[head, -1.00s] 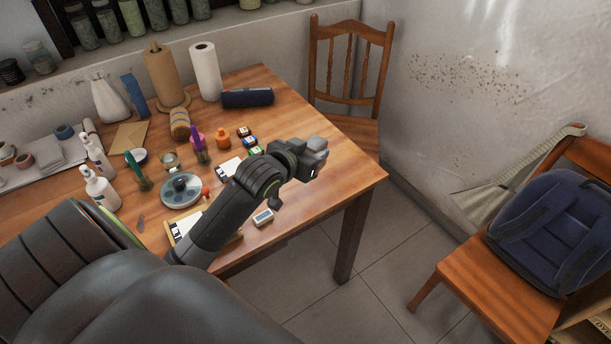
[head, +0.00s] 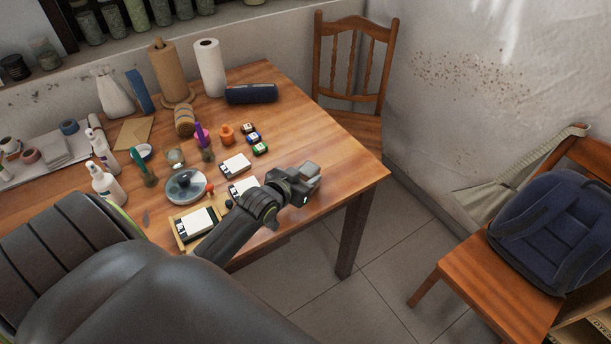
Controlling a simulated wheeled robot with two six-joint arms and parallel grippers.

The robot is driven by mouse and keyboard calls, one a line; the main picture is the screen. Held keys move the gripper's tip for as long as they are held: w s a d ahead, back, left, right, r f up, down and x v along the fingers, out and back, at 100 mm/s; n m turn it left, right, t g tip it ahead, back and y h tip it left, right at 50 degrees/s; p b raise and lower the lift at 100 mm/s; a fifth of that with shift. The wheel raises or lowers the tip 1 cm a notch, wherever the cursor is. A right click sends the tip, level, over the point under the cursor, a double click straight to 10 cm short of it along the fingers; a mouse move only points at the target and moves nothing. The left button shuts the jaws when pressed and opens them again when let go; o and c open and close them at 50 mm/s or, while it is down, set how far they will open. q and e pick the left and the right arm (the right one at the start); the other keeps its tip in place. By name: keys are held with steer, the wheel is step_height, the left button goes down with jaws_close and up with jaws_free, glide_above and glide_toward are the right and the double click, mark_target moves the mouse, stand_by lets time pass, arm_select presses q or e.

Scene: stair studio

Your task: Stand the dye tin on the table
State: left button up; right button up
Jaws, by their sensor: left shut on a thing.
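My left gripper (head: 306,182) is over the right front part of the wooden table (head: 335,160). It is shut on a small pale grey thing (head: 310,169), which I take to be the dye tin. The jaws hide most of it, so I cannot tell its tilt or whether it touches the table. Three small tins or blocks with brown (head: 248,128), blue (head: 253,138) and green (head: 261,149) labels sit behind and left of the gripper, apart from it. My right gripper is not in view.
White cards (head: 236,165), a round lidded dish (head: 185,187), an orange bottle (head: 227,134) and a wooden tray (head: 183,237) are left of the gripper. A dark blue roll (head: 251,93) lies at the back. Bare tabletop is right of the tins. A chair (head: 350,60) stands behind.

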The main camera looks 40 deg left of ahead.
arm_select(q)
steer(key=shift+f, duration=0.15)
steer(key=o, duration=1.1)
steer(key=shift+c, duration=0.2)
steer(key=shift+r, duration=0.25)
steer(key=v, duration=1.2)
